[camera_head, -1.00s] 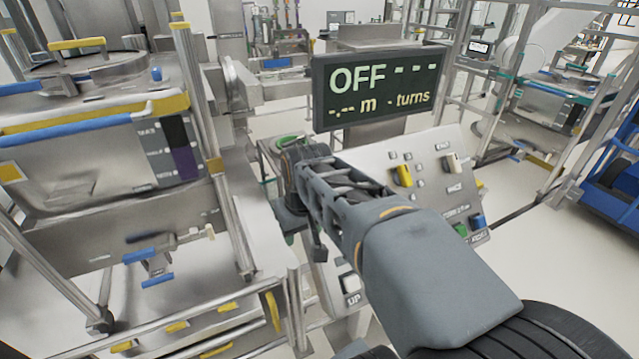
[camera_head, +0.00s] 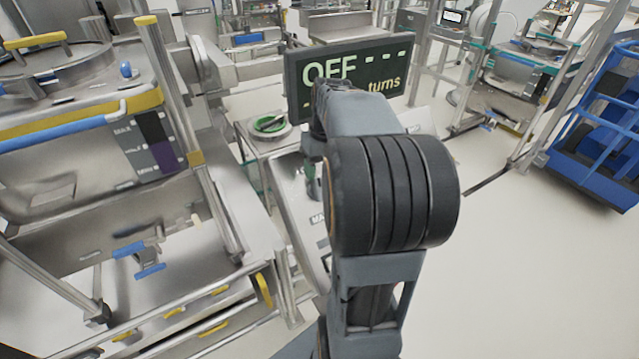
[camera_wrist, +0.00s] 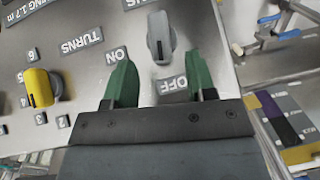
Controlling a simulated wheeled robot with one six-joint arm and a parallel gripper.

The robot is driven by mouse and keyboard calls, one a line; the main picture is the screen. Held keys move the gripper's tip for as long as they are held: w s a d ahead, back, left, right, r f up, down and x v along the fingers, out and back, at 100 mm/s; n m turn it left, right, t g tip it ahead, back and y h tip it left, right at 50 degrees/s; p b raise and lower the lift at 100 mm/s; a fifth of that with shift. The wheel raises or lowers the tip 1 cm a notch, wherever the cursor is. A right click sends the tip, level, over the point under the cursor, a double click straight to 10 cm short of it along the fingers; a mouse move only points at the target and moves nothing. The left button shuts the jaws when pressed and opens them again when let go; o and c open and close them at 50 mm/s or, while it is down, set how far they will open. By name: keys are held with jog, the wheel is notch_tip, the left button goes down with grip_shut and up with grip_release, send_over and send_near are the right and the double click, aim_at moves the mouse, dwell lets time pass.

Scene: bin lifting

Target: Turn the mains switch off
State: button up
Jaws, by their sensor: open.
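The mains switch is a grey knob (camera_wrist: 160,37) on the sloped panel in the wrist view. It sits between an ON label (camera_wrist: 116,54) and an OFF label (camera_wrist: 173,85), with a cropped label ending in "NS" above it. My gripper (camera_wrist: 160,85) is open, its two green fingers spread on either side below the knob, with nothing between them. I cannot tell whether the fingers touch the panel. In the head view my arm hides most of the panel (camera_head: 290,185) and the switch. The display (camera_head: 345,80) shows OFF and dashes, partly covered by my arm.
A yellow knob (camera_wrist: 40,88) with a TURNS label is left of the switch in the wrist view. A steel machine (camera_head: 90,140) with yellow and blue rails stands close on the left. A blue cart (camera_head: 600,140) stands right. Floor between is clear.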

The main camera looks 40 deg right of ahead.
aim_at(319, 184)
jog(key=shift+a+f, duration=0.15)
jog(key=shift+f, duration=1.2)
jog(key=shift+a+f, duration=0.15)
jog(key=shift+f, duration=1.15)
jog(key=shift+c, duration=0.3)
